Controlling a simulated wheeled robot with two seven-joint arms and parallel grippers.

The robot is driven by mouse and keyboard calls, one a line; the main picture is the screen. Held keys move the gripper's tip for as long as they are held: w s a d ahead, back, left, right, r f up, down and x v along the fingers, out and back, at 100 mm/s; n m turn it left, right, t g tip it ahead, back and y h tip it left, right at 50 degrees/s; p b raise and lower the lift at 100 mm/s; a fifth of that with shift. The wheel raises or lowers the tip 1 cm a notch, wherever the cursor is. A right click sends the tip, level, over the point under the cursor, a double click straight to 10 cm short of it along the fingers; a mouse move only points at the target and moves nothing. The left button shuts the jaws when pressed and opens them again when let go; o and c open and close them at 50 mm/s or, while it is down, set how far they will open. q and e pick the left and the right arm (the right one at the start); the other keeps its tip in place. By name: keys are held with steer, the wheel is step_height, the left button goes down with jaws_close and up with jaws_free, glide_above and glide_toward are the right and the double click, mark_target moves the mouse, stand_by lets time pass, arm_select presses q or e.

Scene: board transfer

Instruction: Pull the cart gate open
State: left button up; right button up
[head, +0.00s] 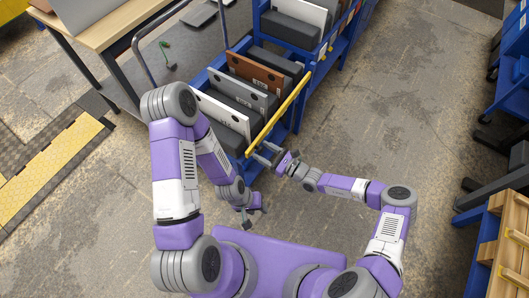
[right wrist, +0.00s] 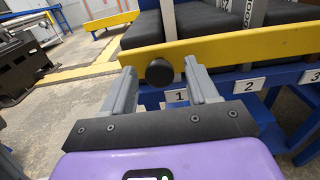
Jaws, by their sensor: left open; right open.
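The cart gate is a yellow bar (head: 282,112) along the open side of the blue cart (head: 243,150), and it looks closed across the front of the slots. It also crosses the right wrist view (right wrist: 240,48), with a round black knob (right wrist: 159,73) on its face. My right gripper (head: 266,154) is open at the near end of the bar. In the right wrist view its two fingers (right wrist: 160,70) stand either side of the knob, not closed on it; I cannot tell how deep the knob sits between them. My left gripper (head: 248,216) is open and empty, low and away from the cart.
The cart holds upright boards, including a brown one (head: 255,73) and white one (head: 222,113), between dark dividers. Slot labels (right wrist: 250,86) show below the bar. A wooden table (head: 105,25) stands left, a wooden pallet (head: 510,235) lower right. Floor right of the cart is clear.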

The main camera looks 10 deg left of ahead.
jaws_close()
stand_by(0.3)
steer(key=shift+d, duration=0.1)
